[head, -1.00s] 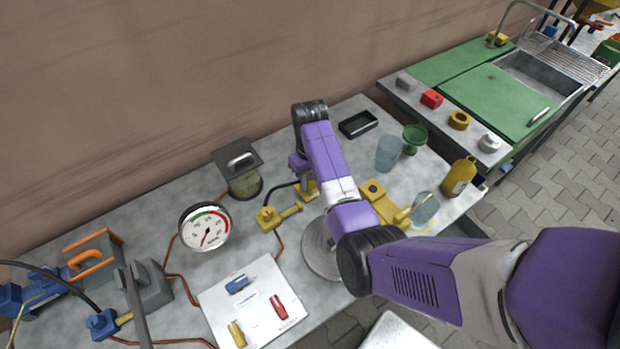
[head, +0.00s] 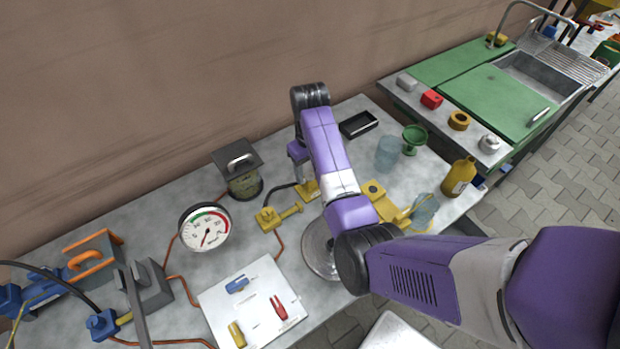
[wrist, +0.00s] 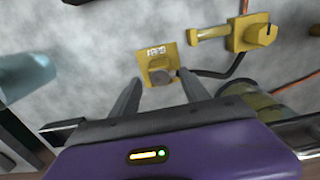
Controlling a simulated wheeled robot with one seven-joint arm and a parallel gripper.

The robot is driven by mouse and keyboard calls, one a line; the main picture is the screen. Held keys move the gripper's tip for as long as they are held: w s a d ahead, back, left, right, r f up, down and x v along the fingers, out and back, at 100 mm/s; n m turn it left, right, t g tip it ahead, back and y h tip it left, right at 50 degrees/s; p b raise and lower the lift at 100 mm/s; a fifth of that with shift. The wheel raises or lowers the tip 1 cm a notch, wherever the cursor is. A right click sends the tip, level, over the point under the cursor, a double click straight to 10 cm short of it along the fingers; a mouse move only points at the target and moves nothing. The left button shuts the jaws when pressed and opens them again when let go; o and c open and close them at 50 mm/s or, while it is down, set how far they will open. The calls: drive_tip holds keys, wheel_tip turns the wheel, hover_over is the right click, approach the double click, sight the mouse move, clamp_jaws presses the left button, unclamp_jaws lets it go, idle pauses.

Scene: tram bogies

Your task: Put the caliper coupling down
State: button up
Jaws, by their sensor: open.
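The caliper coupling, a yellow block with a small label and a dark round end (wrist: 158,68), sits on the grey bench top in the wrist view. It also shows below my gripper in the head view (head: 309,191). A black hose runs from beside it towards a yellow valve-like fitting (wrist: 252,33). My gripper (wrist: 162,85) is open, with one finger on each side of the coupling's near end and gaps visible between. In the head view my gripper (head: 303,172) is above the coupling, its fingers partly hidden.
A pressure gauge (head: 205,228) and a lidded jar (head: 240,176) stand to the left. A white board with coloured clips (head: 212,299) lies in front. A black tray (head: 358,124), a blue cup (head: 388,152) and a yellow bottle (head: 458,177) are to the right.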

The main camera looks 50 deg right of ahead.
wheel_tip(320, 180, up, 8)
drive_tip(key=p, duration=0.1)
drive_tip(key=shift+r+p, duration=0.15)
drive_tip(key=shift+p, duration=0.2)
drive_tip(key=shift+w, duration=0.1)
idle(0.3)
drive_tip(key=w+d+r+t+h, duration=0.4)
drive_tip(key=w+d+t, duration=0.2)
drive_tip(key=w, duration=0.2)
wheel_tip(320, 180, up, 2)
drive_tip(key=n+t+h+b, duration=0.1)
drive_tip(key=n+t, duration=0.1)
drive_tip(key=t, duration=0.6)
hover_over(310, 177)
drive_tip(key=a, duration=0.4)
drive_tip(key=s+a+r+n+t+y, duration=0.1)
drive_tip(key=s+a+r+t+y, duration=0.2)
drive_tip(key=s+a, duration=0.9)
drive_tip(key=s+a+g+y+b, duration=0.1)
drive_tip(key=s+a, duration=0.2)
drive_tip(key=s, duration=0.6)
drive_tip(key=s+a+g+y+b, duration=0.1)
drive_tip(key=s+a, duration=0.2)
drive_tip(key=s, duration=0.7)
drive_tip(key=shift+s+a+f, duration=0.25)
drive_tip(key=shift+a, duration=0.05)
